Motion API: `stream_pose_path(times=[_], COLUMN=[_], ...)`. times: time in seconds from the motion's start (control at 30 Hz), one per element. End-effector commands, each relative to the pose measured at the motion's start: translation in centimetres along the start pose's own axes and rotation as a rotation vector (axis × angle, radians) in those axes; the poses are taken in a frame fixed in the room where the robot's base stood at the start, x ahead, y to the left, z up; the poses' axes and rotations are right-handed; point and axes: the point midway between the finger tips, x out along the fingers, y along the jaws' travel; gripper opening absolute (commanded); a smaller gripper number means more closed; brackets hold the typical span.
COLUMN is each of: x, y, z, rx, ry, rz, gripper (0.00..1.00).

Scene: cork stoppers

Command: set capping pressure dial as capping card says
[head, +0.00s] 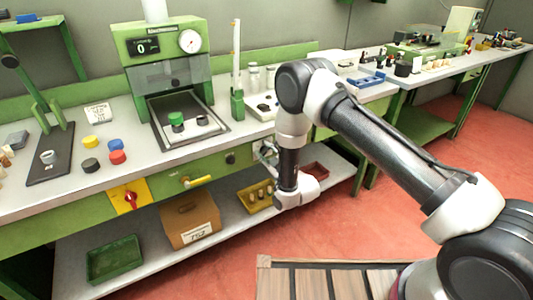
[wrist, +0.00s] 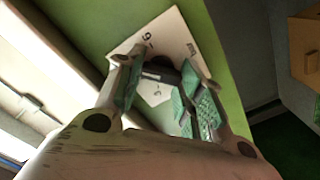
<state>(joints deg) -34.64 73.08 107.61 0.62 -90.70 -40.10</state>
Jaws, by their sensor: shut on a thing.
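The dial's white plate (wrist: 178,38) is on the green bench front in the wrist view, with dark marks too small to read surely. My gripper (wrist: 160,84) is around a dark knob (wrist: 158,68) on this plate and shut on it, green pads at either side. The fingers hide part of the knob, and I cannot tell where it points. In the head view my gripper (head: 268,151) is at the bench front, partly hidden by my arm. A white card (head: 98,112) with small unreadable print stands on the bench at the left.
A green machine (head: 160,45) with a display showing 0 and a round gauge (head: 190,41) stands on the bench. The bench front carries a red switch (head: 129,197), a yellow handle (head: 197,181) and a black knob (head: 230,158). Below is a cardboard box (head: 189,220).

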Motion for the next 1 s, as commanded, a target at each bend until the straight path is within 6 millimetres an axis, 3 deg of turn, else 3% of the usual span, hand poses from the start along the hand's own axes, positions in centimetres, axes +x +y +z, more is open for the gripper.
stream_pose_path(times=[0.2, 0.23, 0.33, 0.37, 0.73, 0.87, 1.0], x=[0.0, 0.0, 0.0, 0.0, -0.5, -2.4, -5.6], y=[-0.1, -0.1, -0.1, -0.1, -0.1, -0.1, -0.1], z=[0.0, 0.0, 0.0, 0.0, 0.0, 0.1, 0.1], rx=[0.001, 0.001, 0.001, 0.001, 0.002, 0.002, 0.002], ry=[0.000, 0.000, 0.000, 0.000, -0.001, -0.003, -0.004], rz=[-0.002, -0.002, -0.002, -0.001, -0.001, -0.003, -0.004], gripper=[0.13, 0.39, 0.57, 0.59, 0.59, 0.59, 0.59])
